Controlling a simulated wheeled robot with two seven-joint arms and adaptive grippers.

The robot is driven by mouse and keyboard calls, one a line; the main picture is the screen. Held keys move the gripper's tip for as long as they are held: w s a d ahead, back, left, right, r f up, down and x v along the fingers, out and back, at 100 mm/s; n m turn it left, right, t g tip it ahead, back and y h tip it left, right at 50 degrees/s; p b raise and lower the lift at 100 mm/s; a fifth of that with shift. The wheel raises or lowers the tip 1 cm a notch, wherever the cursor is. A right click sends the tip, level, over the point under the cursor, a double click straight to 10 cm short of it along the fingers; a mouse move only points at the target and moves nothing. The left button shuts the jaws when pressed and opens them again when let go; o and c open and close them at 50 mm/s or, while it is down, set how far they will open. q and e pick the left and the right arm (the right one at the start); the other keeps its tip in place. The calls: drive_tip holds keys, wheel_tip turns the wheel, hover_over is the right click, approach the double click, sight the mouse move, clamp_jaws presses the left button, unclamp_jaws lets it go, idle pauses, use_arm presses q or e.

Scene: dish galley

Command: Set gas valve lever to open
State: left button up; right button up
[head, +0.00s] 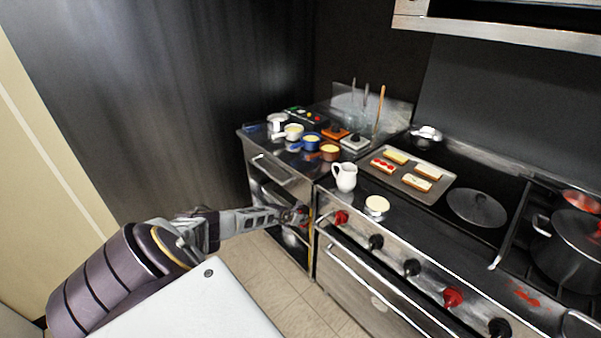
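My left gripper (296,216) is at the front of the counter, by the narrow gap between the left oven unit and the stove. A small red part (305,210) shows right at its fingertips and may be the gas valve lever. A thin yellowish upright strip, perhaps a pipe, is just beside it. The gripper covers much of this spot, so I cannot tell the lever's angle or whether the fingers touch it. The fingers are too small and dark to tell if open or shut. My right gripper is not in view.
The stove front carries red knobs (341,217) and black knobs (412,267), with an oven handle below. Small pots stand on the left counter. The tiled floor (290,300) is clear.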

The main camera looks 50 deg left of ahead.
use_arm(q)
drive_tip(key=shift+o, duration=1.2)
drive_tip(key=shift+w+r, duration=0.1)
drive_tip(key=shift+r, duration=0.05)
drive_tip(key=shift+a+r, duration=0.15)
drive_tip(key=shift+r, duration=0.05)
drive_tip(key=shift+s+r, duration=0.1)
drive_tip(key=shift+s, duration=0.2)
drive_tip(key=v, duration=1.1)
idle(0.7)
idle(0.8)
